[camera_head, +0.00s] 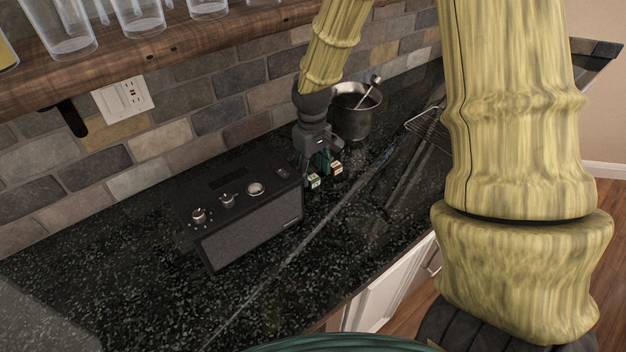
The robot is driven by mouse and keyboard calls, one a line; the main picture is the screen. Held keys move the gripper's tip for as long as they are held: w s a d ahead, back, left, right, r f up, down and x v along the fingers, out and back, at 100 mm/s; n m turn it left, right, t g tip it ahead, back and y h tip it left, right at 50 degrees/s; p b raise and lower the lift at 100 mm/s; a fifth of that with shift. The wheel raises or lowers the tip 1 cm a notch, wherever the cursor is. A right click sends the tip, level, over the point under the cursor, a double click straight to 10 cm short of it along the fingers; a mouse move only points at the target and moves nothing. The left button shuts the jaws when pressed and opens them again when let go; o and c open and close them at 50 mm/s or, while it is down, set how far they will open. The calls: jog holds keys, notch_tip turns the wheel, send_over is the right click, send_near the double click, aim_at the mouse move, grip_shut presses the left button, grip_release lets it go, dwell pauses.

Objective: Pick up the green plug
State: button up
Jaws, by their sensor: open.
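My gripper (325,175) points down low over the dark speckled counter, between the black speaker-like box and the metal pot. Its two fingertips are apart, with small light and brownish pads. I cannot make out a green plug anywhere in this view. The gripper and the box hide parts of the counter around them. The dark green between the fingers looks like part of the gripper, and I cannot tell whether anything sits there.
The black box with knobs (248,232) stands just left of the gripper. A metal pot with a utensil (352,122) stands behind it, and a wire rack (428,128) lies to the right. A wooden shelf with glasses (150,60) hangs above.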

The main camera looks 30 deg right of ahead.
aim_at(311, 175)
jog(key=shift+a+f+p, duration=0.15)
jog(key=shift+f+p, duration=0.35)
jog(key=shift+f, duration=1.35)
jog(key=c, duration=1.1)
jog(key=shift+w+r, duration=0.1)
jog(key=shift+r, duration=0.1)
